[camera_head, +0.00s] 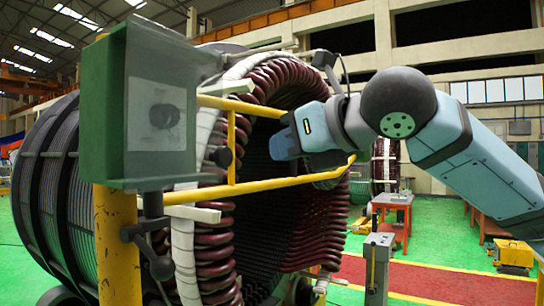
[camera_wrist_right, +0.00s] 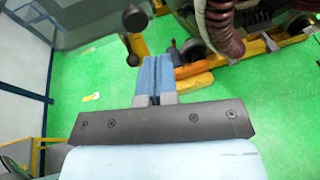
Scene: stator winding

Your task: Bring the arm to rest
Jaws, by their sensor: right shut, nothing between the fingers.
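My right arm comes in from the right in the head view and reaches across the front of the large stator (camera_head: 300,90). My right gripper (camera_head: 282,146) is in front of the stator's opening, near the yellow rail, and points left. In the right wrist view my right gripper (camera_wrist_right: 156,74) has its two blue fingers shut together with nothing between them. I cannot tell whether it touches the rail. My left gripper is not in view.
A green-grey control box (camera_head: 155,110) stands on a yellow post (camera_head: 117,245) at the left, with a dark ball-ended lever (camera_head: 150,235) below. Yellow rails (camera_head: 260,187) run in front of the stator. A grey pedestal (camera_head: 377,265) and red tables (camera_head: 393,205) stand at the right on green floor.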

